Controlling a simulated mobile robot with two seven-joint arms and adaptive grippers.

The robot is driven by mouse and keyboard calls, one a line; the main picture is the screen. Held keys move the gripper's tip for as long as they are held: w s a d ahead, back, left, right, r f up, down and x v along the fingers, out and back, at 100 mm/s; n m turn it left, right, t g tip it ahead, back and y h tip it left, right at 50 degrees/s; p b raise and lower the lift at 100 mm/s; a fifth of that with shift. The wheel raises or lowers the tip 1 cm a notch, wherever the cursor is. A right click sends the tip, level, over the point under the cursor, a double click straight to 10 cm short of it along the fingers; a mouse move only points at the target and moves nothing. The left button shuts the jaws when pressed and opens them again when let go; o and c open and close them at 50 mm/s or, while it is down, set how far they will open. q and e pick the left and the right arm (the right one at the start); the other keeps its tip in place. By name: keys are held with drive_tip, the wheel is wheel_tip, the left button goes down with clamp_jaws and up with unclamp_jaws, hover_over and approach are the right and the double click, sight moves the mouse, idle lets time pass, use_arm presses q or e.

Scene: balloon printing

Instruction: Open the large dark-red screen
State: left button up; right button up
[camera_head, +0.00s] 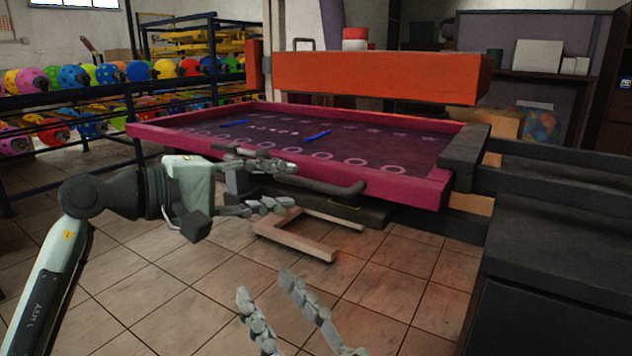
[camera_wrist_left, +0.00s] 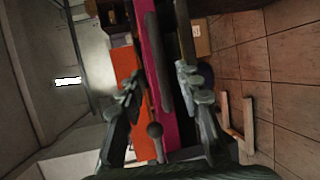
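The large dark-red screen (camera_head: 405,188) is a magenta-red frame around a dark printed panel, lying flat below an orange beam. A dark bar handle (camera_head: 345,189) runs along its front edge. My left gripper (camera_head: 294,184) is open at the handle's left part. In the left wrist view, the handle (camera_wrist_left: 161,65) and the frame (camera_wrist_left: 171,130) show between the spread fingers (camera_wrist_left: 160,70), with gaps at both sides. The left fingers hide part of the handle in the head view. My right gripper (camera_head: 268,288) is open and empty, low over the floor.
The orange beam (camera_head: 375,77) spans above the screen's back. A dark cabinet (camera_head: 560,275) stands close at the right. A wooden frame (camera_head: 295,240) sits low under the screen. Racks of colourful balloons (camera_head: 75,77) stand at the left. The tiled floor in front is clear.

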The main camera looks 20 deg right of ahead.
sight(305, 184)
use_arm(q)
drive_tip(key=x, duration=0.6)
drive_tip(key=shift+c, duration=0.4)
clamp_jaws()
